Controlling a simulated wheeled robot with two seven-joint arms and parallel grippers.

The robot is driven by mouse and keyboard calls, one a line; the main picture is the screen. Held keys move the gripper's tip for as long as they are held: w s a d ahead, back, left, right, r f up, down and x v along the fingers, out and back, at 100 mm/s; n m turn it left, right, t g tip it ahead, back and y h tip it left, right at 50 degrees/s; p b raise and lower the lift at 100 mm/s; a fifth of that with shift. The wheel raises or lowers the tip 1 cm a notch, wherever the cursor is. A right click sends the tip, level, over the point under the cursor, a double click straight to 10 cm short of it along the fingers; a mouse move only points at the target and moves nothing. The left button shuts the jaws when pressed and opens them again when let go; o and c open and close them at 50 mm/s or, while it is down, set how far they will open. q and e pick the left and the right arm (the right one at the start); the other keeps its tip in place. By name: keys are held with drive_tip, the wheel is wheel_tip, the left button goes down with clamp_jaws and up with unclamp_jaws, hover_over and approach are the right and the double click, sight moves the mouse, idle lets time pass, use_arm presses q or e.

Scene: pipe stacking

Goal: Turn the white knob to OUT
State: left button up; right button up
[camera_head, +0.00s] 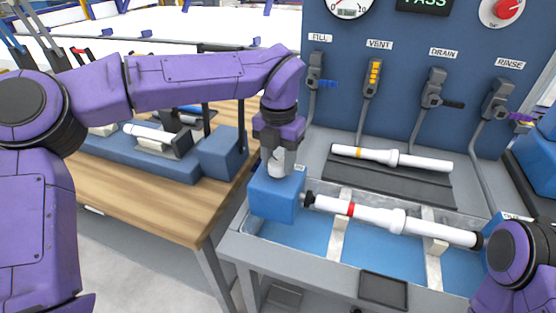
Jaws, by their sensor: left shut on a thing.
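The white knob (276,169) stands on top of a blue block (274,198) at the left end of the blue trough. My left gripper (280,152) points down from above and is shut on the knob, hiding its upper part. A small label (300,168) sits on the block beside the knob, too small to read. A white pipe with a red band (375,216) lies across supports in the trough, its left end at a black fitting beside the block. My right arm shows at the lower right; its gripper is out of view.
Another white pipe with a yellow band (391,157) lies on a dark tray behind the trough. The blue panel (400,60) carries FILL, VENT, DRAIN and RINSE valves, a gauge and a PASS display. A wooden table (150,205) with blue fixtures stands at left.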

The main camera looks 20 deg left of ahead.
sight(277, 160)
use_arm(q)
drive_tip(key=shift+w+r+n+b, duration=0.15)
drive_tip(key=shift+n+b, duration=0.55)
drive_tip(key=shift+n, duration=1.5)
drive_tip(key=shift+a, duration=0.1)
drive_tip(key=o, duration=1.1)
drive_tip(key=shift+c, duration=0.2)
wheel_tip(277, 160, up, 10)
drive_tip(key=p, duration=0.1)
drive_tip(key=shift+r, duration=0.25)
